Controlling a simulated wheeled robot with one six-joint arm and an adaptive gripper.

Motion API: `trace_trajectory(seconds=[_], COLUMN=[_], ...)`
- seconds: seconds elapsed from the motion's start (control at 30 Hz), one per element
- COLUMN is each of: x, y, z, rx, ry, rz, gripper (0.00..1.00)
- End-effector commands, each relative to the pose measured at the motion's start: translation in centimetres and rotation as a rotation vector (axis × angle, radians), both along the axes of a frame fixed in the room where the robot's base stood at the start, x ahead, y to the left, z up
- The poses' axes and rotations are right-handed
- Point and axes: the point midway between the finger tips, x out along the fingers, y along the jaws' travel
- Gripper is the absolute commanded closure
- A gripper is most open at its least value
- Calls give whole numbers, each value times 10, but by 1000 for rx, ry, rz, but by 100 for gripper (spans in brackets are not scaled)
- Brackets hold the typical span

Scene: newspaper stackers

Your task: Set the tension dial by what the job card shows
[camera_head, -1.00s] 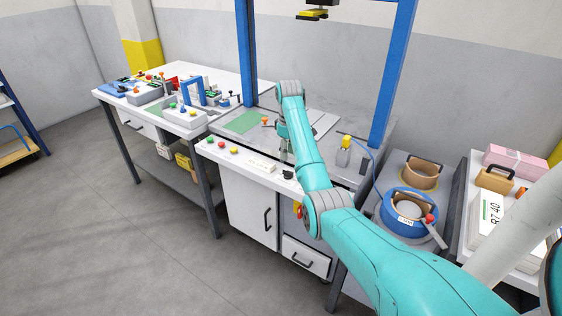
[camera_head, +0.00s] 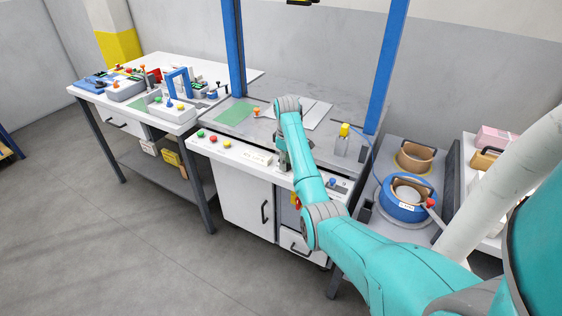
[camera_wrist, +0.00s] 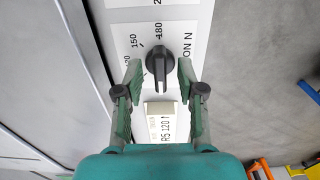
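The black tension dial (camera_wrist: 159,67) shows in the wrist view on a white scale plate. The plate has 120, 150 and 180 marks and part of a word ending "ON N". The dial's long grip lies up and down in that view; I cannot tell which end is the pointer. My gripper (camera_wrist: 159,78) is open, one finger on each side of the dial, with visible gaps. A cream card or block (camera_wrist: 161,124) below the dial reads about "RS 120 N", partly cut off by my gripper. In the head view, my gripper (camera_head: 284,160) is over the front panel and hides the dial.
Green, red and yellow buttons (camera_head: 212,140) line the front panel to the left. A blue knob (camera_head: 332,182) is to the right. Blue uprights (camera_head: 388,72) flank the worktop. A blue ring-shaped holder (camera_head: 402,205) stands on the right, and a crowded side table (camera_head: 102,93) on the left.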

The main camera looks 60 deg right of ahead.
Motion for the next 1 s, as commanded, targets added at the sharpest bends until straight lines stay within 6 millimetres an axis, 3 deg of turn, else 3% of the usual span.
trace_trajectory(seconds=[0.3,0.47,1.0], x=[-2,-1,-1], y=[-1,-1,-1], z=[-2,-2,-2], rx=[0,0,0], ry=[0,0,0], rz=[0,0,-88], gripper=[61,100,100])
